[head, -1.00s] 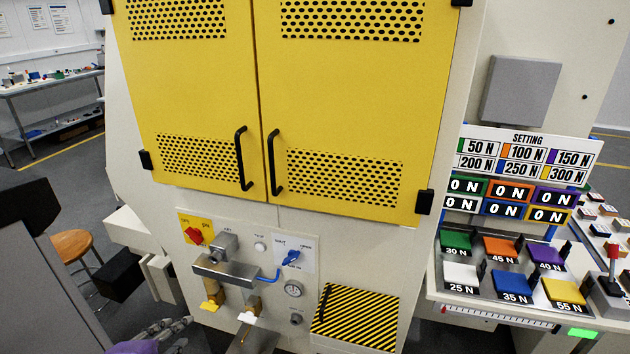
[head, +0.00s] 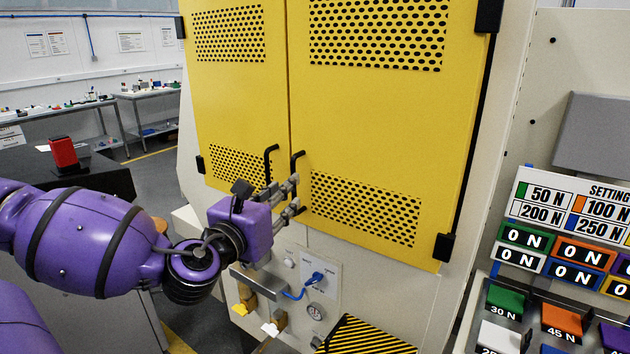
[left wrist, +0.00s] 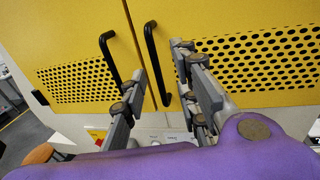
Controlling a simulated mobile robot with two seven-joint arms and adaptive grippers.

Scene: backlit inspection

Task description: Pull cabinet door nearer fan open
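Two yellow perforated cabinet doors, the left (head: 235,95) and the right (head: 375,115), stand side by side and look closed. Each has a black bar handle near the middle seam: the left handle (head: 270,160) and the right handle (head: 295,165). No fan is in view. My left gripper (head: 294,194) is at the lower part of the right handle. In the left wrist view, its fingers (left wrist: 160,64) are spread on either side of the right handle (left wrist: 152,50), with gaps showing. The left handle (left wrist: 108,58) is outside the fingers. My right gripper is not in view.
Below the doors are a blue valve switch (head: 314,279), a gauge (head: 315,310) and a metal fixture (head: 258,282). A striped ledge (head: 366,337) juts out below the right door. A force-setting board (head: 575,205) and coloured blocks are at right. A dark bench (head: 105,172) is at left.

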